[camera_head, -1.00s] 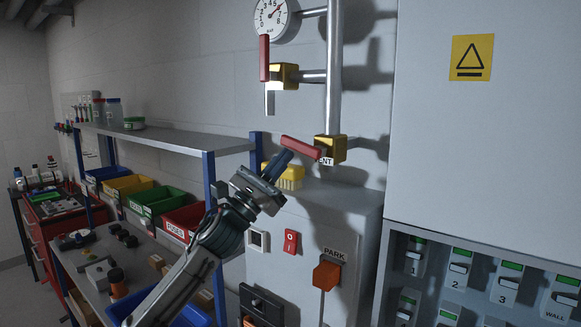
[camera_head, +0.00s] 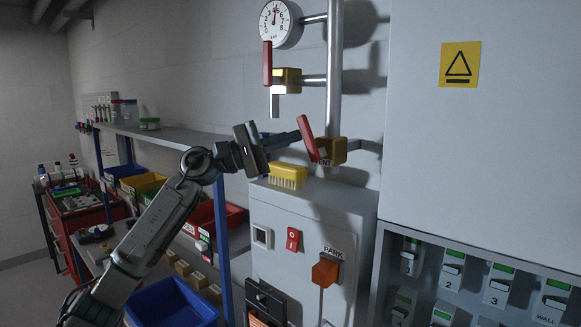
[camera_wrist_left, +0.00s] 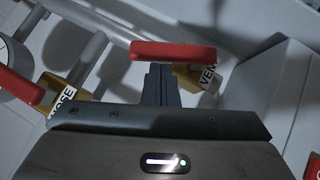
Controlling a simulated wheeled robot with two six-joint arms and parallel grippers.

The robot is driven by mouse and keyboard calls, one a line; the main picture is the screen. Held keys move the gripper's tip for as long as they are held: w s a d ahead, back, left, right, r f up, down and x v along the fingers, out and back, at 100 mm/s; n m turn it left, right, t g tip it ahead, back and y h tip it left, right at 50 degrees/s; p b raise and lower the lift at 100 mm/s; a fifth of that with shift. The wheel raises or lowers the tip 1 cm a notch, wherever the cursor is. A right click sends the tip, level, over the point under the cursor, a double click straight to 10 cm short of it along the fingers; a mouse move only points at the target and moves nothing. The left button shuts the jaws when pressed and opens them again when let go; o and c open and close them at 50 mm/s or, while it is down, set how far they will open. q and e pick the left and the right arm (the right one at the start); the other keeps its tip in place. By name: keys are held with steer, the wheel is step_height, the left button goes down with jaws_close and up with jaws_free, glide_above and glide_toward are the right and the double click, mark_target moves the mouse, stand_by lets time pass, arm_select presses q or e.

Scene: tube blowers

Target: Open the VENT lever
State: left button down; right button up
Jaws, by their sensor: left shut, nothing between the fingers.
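The VENT lever (camera_head: 307,139) is a red handle on a yellow valve body (camera_head: 332,151) low on the vertical pipe. It stands steep, its upper end leaning slightly left. My left gripper (camera_head: 299,137) is shut and empty, its fingertips at the left side of the lever, seemingly touching it. In the left wrist view the red handle (camera_wrist_left: 172,52) lies across the closed fingertips (camera_wrist_left: 160,84), beside the VENT label (camera_wrist_left: 208,76). The label is partly hidden in the head view. My right gripper is not in view.
A second red lever (camera_head: 267,63) hangs above, beside its yellow valve (camera_head: 287,79), under a round gauge (camera_head: 280,24). A yellow brush (camera_head: 287,176) lies on the grey cabinet (camera_head: 318,205) just below my gripper. A shelf (camera_head: 160,134) stands left.

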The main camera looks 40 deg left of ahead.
arm_select(q)
steer(key=shift+d+r+m+g+y+p, duration=0.1)
steer(key=shift+r+m+g+y+p, duration=0.2)
steer(key=shift+r+m+g+p, duration=0.45)
steer(key=shift+d+m, duration=0.15)
steer(key=shift+m, duration=0.2)
steer(key=shift+d+r+b, duration=0.35)
steer(key=shift+d+b, duration=0.2)
steer(key=shift+b, duration=0.05)
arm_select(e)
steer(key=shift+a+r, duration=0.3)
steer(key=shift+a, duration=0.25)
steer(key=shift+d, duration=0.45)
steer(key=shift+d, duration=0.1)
arm_select(q)
steer(key=shift+s, duration=0.1)
